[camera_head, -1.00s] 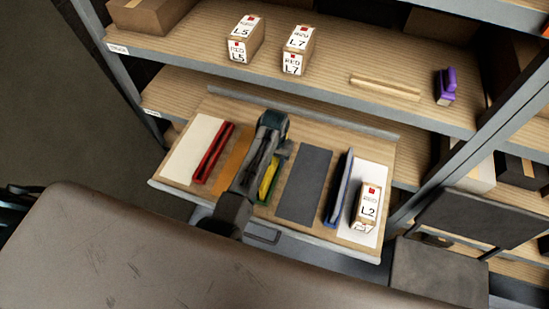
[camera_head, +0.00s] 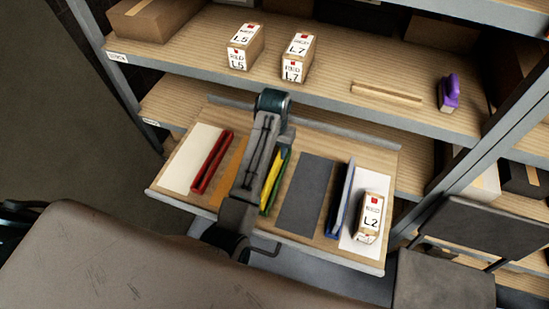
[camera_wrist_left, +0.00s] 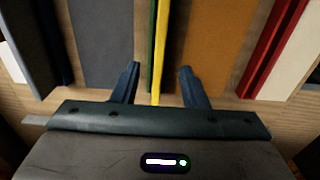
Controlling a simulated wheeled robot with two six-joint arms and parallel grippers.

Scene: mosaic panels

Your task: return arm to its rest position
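My left arm (camera_head: 258,150) reaches over a pulled-out wooden board and bends at its far end. In the left wrist view my left gripper (camera_wrist_left: 160,80) is open. Its two fingers stand apart on either side of the line of a yellow divider (camera_wrist_left: 162,40) with a green one (camera_wrist_left: 152,50) beside it, and nothing is gripped. In the head view the arm partly covers the yellow divider (camera_head: 272,178), and its fingers are largely hidden. My right gripper is not in view.
The board (camera_head: 290,233) holds a red divider (camera_head: 211,162), a blue divider (camera_head: 340,200), coloured panels and an L2 box (camera_head: 369,217). The shelf (camera_head: 190,55) behind carries L5 (camera_head: 246,45) and L7 (camera_head: 298,57) boxes, a wooden strip (camera_head: 388,94) and a purple object (camera_head: 449,93).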

